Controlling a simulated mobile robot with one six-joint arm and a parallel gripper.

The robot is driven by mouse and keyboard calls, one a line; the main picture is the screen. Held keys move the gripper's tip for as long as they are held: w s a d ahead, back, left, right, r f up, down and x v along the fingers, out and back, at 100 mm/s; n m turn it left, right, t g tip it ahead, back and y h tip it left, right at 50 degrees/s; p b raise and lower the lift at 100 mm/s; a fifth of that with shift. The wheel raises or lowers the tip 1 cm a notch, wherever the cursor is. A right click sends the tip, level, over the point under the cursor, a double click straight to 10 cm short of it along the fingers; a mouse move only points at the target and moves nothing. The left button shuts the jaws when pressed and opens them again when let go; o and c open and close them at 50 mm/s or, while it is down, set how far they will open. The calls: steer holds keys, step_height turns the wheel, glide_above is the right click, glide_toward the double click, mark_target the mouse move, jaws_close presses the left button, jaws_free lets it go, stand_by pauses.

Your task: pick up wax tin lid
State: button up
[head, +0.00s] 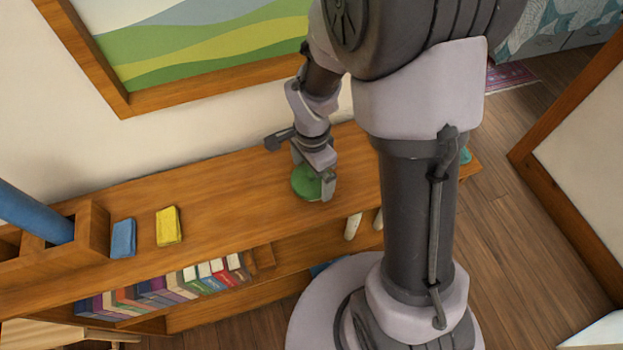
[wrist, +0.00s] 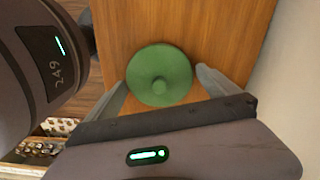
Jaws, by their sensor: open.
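The wax tin lid (head: 307,183) is a round green disc on the wooden shelf top, partly hidden by my gripper in the head view. In the wrist view the green lid (wrist: 159,76) shows a small round knob at its centre. My gripper (head: 314,181) is open, pointing down over the lid. In the wrist view one finger of my gripper (wrist: 160,88) is on each side of the lid's near part. I cannot tell whether the fingers touch it.
A blue cloth-like block (head: 123,238) and a yellow one (head: 168,226) lie to the left on the shelf top (head: 230,195). A wooden box (head: 80,240) holding a blue cylinder (head: 35,212) stands at far left. The wall is close behind.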

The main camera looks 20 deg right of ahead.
steer(key=shift+r, duration=0.1)
steer(key=c, duration=1.1)
steer(key=shift+o, duration=0.2)
steer(key=shift+r, duration=0.1)
